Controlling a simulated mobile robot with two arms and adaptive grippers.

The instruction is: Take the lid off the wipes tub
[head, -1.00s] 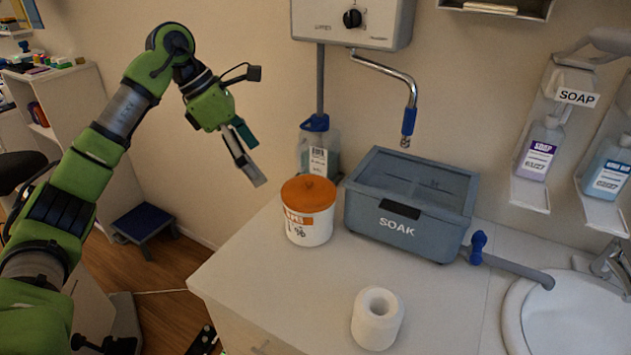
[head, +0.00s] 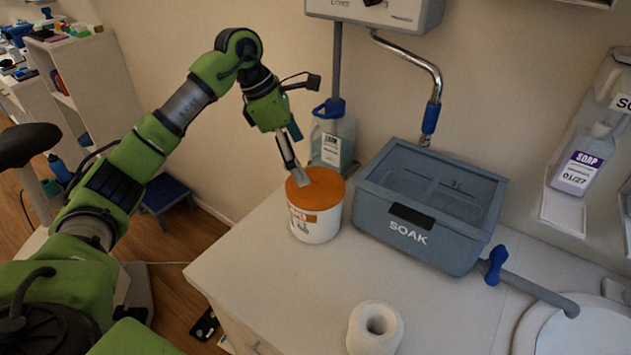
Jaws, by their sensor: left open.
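The wipes tub (head: 314,226) is a white round tub with an orange label, standing upright near the counter's back left edge. Its orange lid (head: 322,190) is on top. My left gripper (head: 300,176) comes in from the upper left, pointing down, with its fingertips at the lid's upper left part. It is open and holds nothing that I can see. I cannot tell whether the fingertips touch the lid. My right gripper is not in view.
A grey SOAK basin (head: 408,232) stands close to the right of the tub. A clear bottle with a blue top (head: 332,140) stands behind it. A white roll (head: 374,328) is at the front. The counter (head: 262,275) is clear left of the roll.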

